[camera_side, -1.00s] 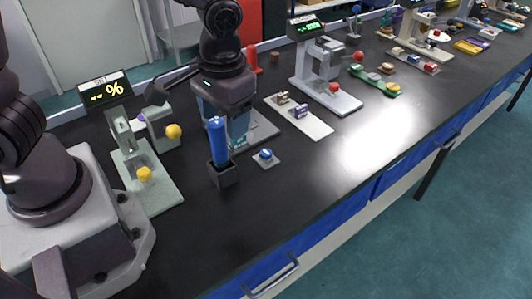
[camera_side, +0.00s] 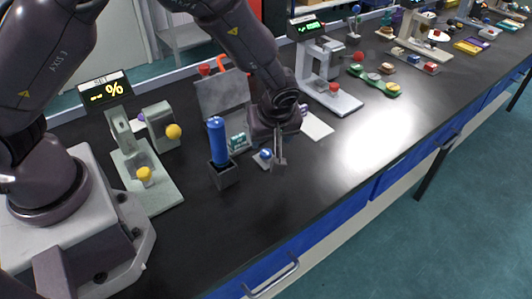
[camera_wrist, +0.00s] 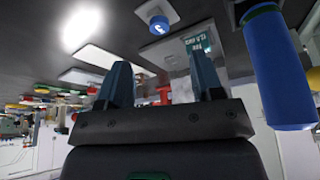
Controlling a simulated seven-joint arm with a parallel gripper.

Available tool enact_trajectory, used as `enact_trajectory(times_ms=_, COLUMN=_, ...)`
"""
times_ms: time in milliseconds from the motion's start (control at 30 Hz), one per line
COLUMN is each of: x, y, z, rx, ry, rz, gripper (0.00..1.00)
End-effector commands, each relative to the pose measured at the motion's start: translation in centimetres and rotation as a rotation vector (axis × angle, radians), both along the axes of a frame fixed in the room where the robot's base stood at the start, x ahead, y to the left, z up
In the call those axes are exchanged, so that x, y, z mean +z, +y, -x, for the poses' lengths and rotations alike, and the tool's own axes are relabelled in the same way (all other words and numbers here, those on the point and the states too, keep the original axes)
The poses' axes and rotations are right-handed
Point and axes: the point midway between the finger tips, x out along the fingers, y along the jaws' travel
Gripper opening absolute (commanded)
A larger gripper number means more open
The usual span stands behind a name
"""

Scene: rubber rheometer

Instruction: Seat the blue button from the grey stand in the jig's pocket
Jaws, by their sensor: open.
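The blue button (camera_side: 266,153) sits on a small flat grey stand (camera_side: 259,164) on the black bench. In the wrist view the button (camera_wrist: 158,24) shows a white mark on its top, on its pale square stand (camera_wrist: 142,12). My gripper (camera_side: 279,162) points down just right of the stand in the side view, partly overlapping it. Its two fingers are apart and empty; the wrist view shows clear space between them (camera_wrist: 158,78). A grey fixture with an upright panel (camera_side: 222,93) and a teal lettered block (camera_side: 238,142) stands behind; it may be the jig. I cannot make out its pocket.
A tall blue cylinder (camera_side: 217,142) in a dark block (camera_side: 223,177) stands left of the button. A rheometer with yellow knobs (camera_side: 145,174) is further left. A white plate (camera_side: 318,127) lies behind my gripper. The bench front is clear.

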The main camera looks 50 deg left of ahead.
Motion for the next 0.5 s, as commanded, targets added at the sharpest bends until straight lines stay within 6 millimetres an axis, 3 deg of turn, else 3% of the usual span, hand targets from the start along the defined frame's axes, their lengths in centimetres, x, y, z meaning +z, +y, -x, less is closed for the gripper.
enact_trajectory(times_ms=100, x=-2.0, y=0.9, z=-0.3, rx=0.002, ry=0.003, rz=-0.001, gripper=0.61)
enact_trajectory(times_ms=500, x=-5.6, y=2.7, z=-1.2, rx=0.002, ry=0.003, rz=0.000, gripper=0.61)
